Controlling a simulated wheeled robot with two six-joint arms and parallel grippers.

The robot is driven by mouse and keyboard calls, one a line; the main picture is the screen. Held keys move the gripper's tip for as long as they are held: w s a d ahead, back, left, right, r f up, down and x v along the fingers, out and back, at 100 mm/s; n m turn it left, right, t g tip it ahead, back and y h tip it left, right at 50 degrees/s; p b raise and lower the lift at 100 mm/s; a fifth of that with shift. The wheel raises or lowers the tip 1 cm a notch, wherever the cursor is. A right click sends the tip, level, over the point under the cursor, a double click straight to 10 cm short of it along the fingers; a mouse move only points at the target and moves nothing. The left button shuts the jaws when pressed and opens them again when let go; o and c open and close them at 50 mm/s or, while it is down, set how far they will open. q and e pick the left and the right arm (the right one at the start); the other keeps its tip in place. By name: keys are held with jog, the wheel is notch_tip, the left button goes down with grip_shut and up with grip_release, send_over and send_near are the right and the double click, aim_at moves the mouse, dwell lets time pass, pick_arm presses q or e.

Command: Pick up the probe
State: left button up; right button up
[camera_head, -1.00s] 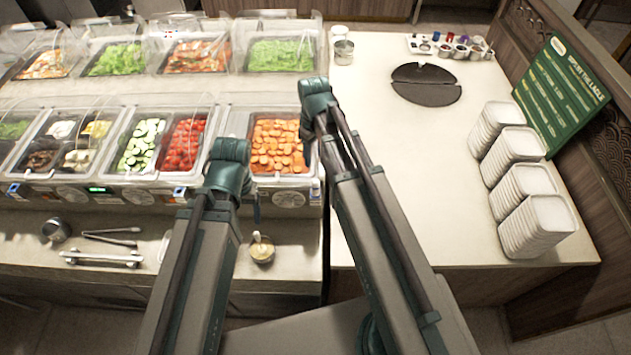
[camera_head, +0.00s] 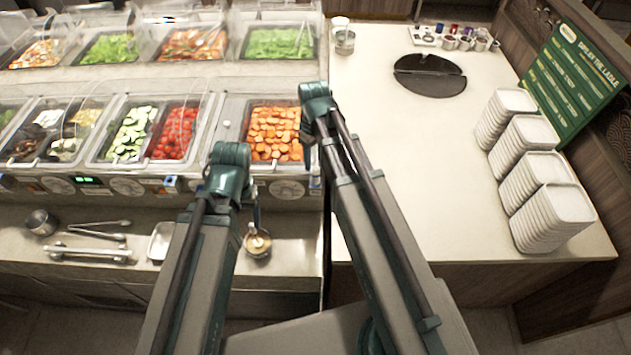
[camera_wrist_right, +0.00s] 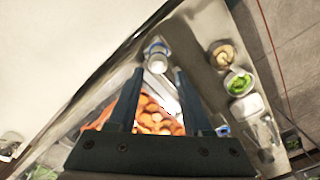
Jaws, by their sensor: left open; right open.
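I cannot make out the probe for certain in either view. My right gripper (camera_wrist_right: 157,72) is open and empty in the right wrist view, its two dark fingers apart over the pan of orange carrot slices (camera_wrist_right: 155,118). In the head view the end of my right arm is beside the carrot pan (camera_head: 277,133), with its fingers hidden. My left gripper (camera_head: 230,170) is in front of the counter, left of the carrots. It is open; its fingers are mostly hidden behind the wrist.
Tongs (camera_head: 95,235) and a metal cup (camera_head: 41,222) lie on the front ledge at left. Clear guards (camera_head: 60,105) cover the food pans. White plate stacks (camera_head: 550,218) and a green sign (camera_head: 572,85) stand at right. The pale counter (camera_head: 420,150) has free room.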

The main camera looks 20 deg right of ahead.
aim_at(316, 168)
jog(key=shift+f, duration=0.1)
notch_tip(316, 168, down, 5)
jog(key=b, duration=0.5)
jog(key=shift+d, duration=0.15)
grip_shut()
